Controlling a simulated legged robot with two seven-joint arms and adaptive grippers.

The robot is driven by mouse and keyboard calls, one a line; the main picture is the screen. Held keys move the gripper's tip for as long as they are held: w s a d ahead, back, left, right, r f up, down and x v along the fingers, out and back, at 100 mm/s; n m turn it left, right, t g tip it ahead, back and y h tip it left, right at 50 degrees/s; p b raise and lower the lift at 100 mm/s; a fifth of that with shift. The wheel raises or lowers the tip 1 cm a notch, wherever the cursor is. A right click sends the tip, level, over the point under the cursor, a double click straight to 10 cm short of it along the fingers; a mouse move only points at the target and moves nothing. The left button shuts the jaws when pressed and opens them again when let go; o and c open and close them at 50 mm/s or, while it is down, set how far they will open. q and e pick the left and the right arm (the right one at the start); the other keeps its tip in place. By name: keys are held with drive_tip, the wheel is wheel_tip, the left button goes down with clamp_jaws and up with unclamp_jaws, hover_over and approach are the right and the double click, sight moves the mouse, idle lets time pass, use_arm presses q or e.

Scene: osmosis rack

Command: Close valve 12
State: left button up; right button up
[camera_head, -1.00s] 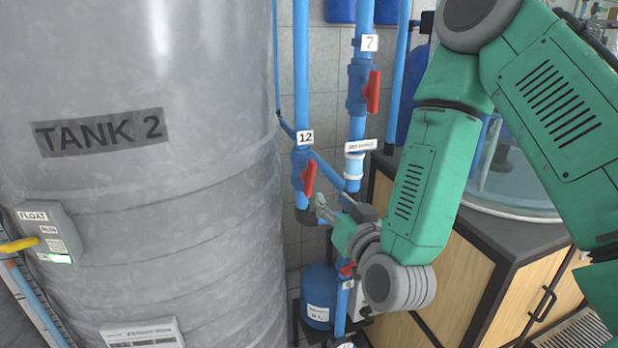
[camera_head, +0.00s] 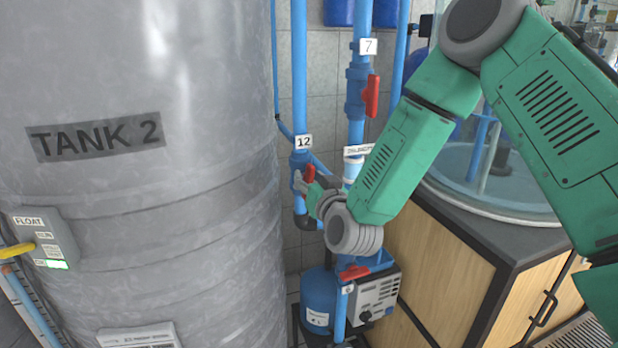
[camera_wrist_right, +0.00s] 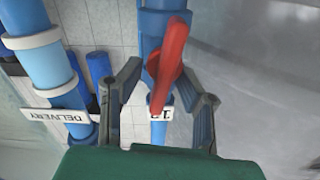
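Valve 12 is a blue valve body (camera_head: 300,160) on a vertical blue pipe beside the grey tank, below its white "12" label (camera_head: 303,142). Its red handle (camera_head: 309,173) is partly hidden by my right gripper (camera_head: 306,181). In the right wrist view the red handle (camera_wrist_right: 170,58) stands between the two spread fingers of my right gripper (camera_wrist_right: 160,85), with gaps on both sides. The label (camera_wrist_right: 160,112) shows upside down behind the handle. My left gripper is not in view.
The grey tank (camera_head: 140,230) fills the left side. Valve 7's red handle (camera_head: 371,96) is on the pipe to the right. A lower red handle (camera_head: 354,272) sits above a grey pump box (camera_head: 376,298). A wooden cabinet (camera_head: 440,265) stands at right.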

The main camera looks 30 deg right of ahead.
clamp_jaws()
drive_tip(key=shift+a, duration=0.1)
